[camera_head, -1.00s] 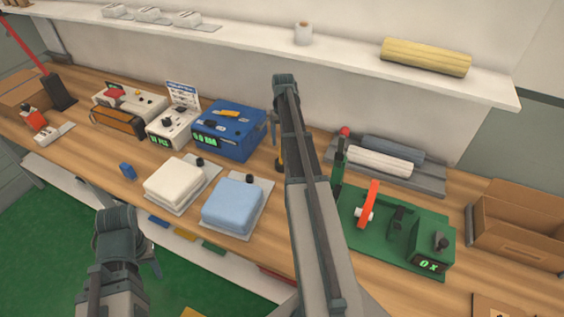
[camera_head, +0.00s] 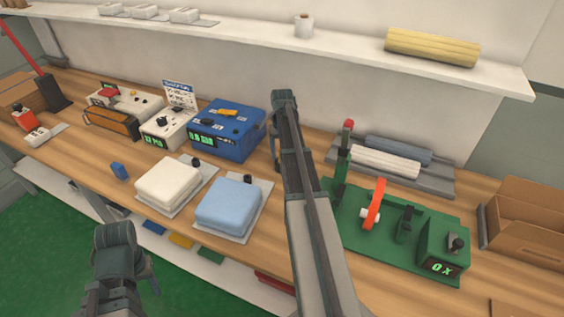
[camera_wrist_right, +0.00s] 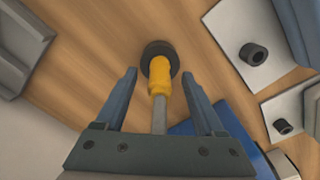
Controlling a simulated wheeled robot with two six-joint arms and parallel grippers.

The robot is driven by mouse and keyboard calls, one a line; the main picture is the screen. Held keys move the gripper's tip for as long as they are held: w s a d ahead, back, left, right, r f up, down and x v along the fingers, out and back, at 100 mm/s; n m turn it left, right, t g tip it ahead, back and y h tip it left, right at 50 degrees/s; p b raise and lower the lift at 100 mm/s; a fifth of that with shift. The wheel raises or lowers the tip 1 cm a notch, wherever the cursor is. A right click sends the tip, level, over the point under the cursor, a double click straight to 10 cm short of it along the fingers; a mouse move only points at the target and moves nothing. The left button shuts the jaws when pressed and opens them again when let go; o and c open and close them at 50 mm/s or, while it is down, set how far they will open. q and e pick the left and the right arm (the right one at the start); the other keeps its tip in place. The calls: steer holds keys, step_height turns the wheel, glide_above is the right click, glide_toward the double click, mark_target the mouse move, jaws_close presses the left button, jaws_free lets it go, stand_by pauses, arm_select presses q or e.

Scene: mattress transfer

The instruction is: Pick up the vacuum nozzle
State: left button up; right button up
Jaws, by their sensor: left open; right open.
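The vacuum nozzle shows in the right wrist view as a yellow body (camera_wrist_right: 160,77) with a dark round end on the wooden bench and a grey shaft reaching back toward my palm. My right gripper (camera_wrist_right: 158,80) is open, with one finger on each side of the nozzle; I cannot tell whether either touches it. In the head view the right gripper (camera_head: 276,148) is beside the blue box, and my right arm hides the nozzle. My left gripper (camera_head: 148,275) is open and empty in front of the bench edge, at lower left.
A blue box (camera_head: 250,128) stands left of the right gripper. A white pad (camera_head: 167,181) and a light-blue pad (camera_head: 228,205) lie in front. A green fixture (camera_head: 345,222) is right of my arm, with grey-and-white rolls (camera_head: 385,160) behind. A shelf (camera_head: 350,48) runs above.

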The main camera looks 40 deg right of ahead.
steer(key=shift+f, duration=0.6)
arm_select(q)
steer(key=shift+f, duration=0.5)
arm_select(e)
steer(key=shift+r, duration=0.1)
jaws_close()
arm_select(q)
steer(key=shift+r, duration=0.1)
arm_select(e)
steer(key=shift+r, duration=0.1)
